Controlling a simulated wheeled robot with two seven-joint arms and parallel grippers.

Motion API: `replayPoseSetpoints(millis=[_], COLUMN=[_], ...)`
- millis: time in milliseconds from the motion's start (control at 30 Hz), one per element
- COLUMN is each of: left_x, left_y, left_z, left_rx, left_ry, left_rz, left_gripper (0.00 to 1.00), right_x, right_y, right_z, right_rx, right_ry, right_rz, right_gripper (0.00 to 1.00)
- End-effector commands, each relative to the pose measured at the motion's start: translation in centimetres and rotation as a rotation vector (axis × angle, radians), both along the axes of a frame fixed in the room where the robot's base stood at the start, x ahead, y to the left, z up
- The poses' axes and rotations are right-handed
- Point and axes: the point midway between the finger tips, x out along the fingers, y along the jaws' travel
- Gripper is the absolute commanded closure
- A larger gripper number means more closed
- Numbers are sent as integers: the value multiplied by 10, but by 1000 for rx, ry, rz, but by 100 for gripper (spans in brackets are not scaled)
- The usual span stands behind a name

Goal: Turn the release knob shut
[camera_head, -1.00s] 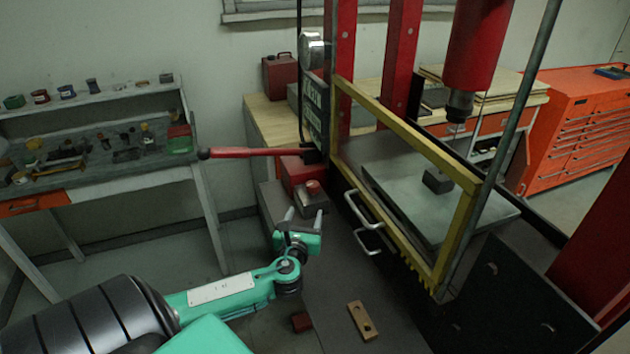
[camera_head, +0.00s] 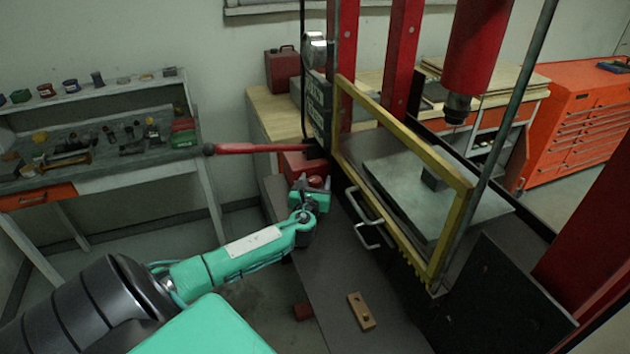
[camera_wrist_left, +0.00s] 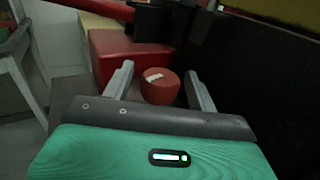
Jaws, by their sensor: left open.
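The release knob (camera_wrist_left: 160,88) is a short red cylinder with a small white label on top. In the left wrist view it sits between the two open fingers of my left gripper (camera_wrist_left: 160,85), a little beyond their tips or level with them; I cannot tell whether they touch it. In the head view the red knob (camera_head: 315,181) shows just behind my left gripper (camera_head: 312,184), partly hidden by it. The red pump body (camera_head: 298,162) stands behind the knob, with a long red lever (camera_head: 255,148) reaching left. My right gripper is out of view.
The press with its yellow guard frame (camera_head: 405,140) and metal handles (camera_head: 360,215) stands close to the right of my gripper. A workbench (camera_head: 130,178) with small items is at left. A wooden block with holes (camera_head: 361,311) lies in front.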

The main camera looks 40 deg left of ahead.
Motion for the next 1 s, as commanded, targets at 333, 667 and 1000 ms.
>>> replayPoseSetpoints(millis=[333,667,1000], left_x=[1,0,1], left_y=[0,2,2], left_z=[0,-1,-2], left_rx=[0,4,4], left_ry=[0,0,-1], left_rz=[0,-25,-237], left_gripper=[57,85,85], right_x=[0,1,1], right_y=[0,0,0], right_z=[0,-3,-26], right_rx=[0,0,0], right_ry=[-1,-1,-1], right_rz=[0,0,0], right_gripper=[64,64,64])
